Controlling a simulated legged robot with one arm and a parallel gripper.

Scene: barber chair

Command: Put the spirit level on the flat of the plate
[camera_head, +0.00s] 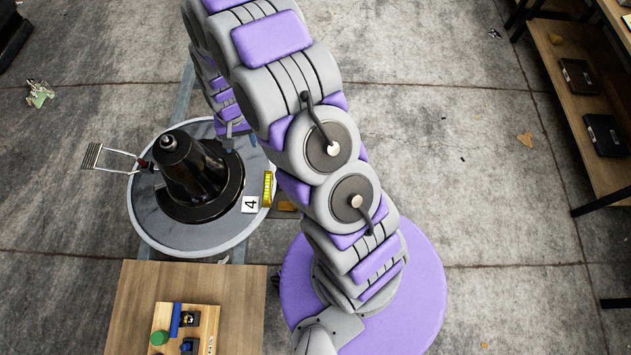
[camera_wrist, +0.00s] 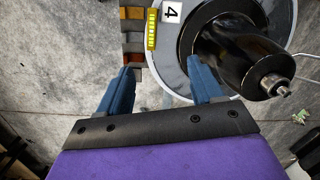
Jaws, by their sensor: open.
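The yellow spirit level (camera_head: 267,189) is at the right rim of the round grey plate (camera_head: 160,225), beside the white card marked 4. In the wrist view the level (camera_wrist: 151,29) lies at the plate's left rim (camera_wrist: 180,82). I cannot tell whether it rests on the rim or just beside it. In the head view my gripper is mostly hidden by my arm, and only a finger (camera_head: 228,143) shows over the plate.
A black chair pedestal (camera_head: 192,178) stands on the plate, with a metal footrest (camera_head: 112,158) sticking out left. The card 4 (camera_head: 250,204) lies near the rim. Orange and grey blocks (camera_wrist: 133,38) sit beside the level. A wooden table (camera_head: 135,310) is in front; shelves (camera_head: 560,60) are at right.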

